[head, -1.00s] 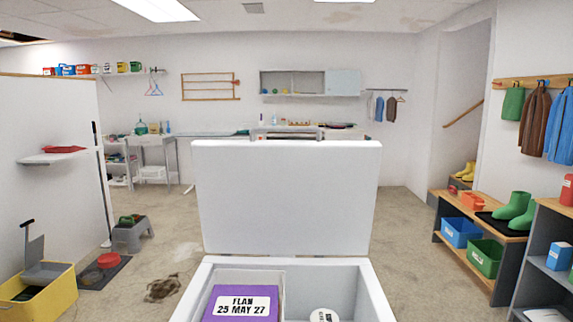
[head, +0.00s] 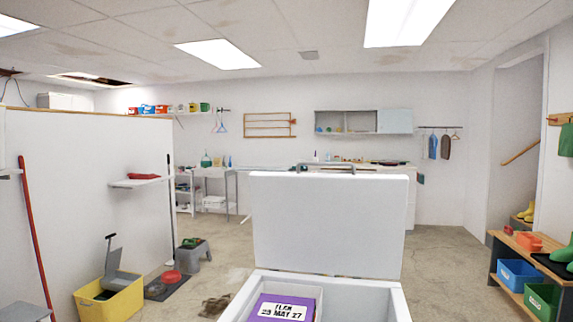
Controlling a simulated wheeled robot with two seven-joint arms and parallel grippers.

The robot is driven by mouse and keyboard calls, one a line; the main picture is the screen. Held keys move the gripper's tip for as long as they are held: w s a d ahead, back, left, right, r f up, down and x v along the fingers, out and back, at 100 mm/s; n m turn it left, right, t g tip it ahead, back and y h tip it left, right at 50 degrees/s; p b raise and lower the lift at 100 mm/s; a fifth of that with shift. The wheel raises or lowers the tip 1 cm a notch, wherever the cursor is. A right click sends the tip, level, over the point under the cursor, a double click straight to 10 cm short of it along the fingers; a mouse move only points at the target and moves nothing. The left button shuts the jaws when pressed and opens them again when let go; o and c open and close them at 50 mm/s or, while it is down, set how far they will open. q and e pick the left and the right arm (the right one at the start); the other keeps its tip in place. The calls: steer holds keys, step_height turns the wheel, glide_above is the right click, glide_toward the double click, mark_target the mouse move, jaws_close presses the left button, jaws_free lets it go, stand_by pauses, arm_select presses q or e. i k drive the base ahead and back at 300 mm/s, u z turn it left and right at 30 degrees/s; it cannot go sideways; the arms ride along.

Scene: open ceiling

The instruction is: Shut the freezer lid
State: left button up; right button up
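The white chest freezer (head: 391,297) stands low in the middle of the head view, cut off by the bottom edge. Its lid (head: 328,222) is raised and stands upright at the back, with its inner face towards me and a grey handle (head: 326,168) along the top edge. Inside on the left, a purple box (head: 282,308) with a white dated label sits in a white compartment. The right part of the freezer looks empty where it shows. Neither of my grippers is in view.
A yellow bin (head: 112,302) with a grey dustpan stands on the floor at the left, beside a white partition (head: 85,150). A grey step stool (head: 193,258) stands behind. A shoe bench (head: 515,270) with blue and green bins is at the right. Floor between freezer and bench is clear.

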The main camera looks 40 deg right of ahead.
mark_target(353, 224)
steer(key=u, duration=0.2)
steer(key=i, duration=1)
steer(key=z, duration=0.2)
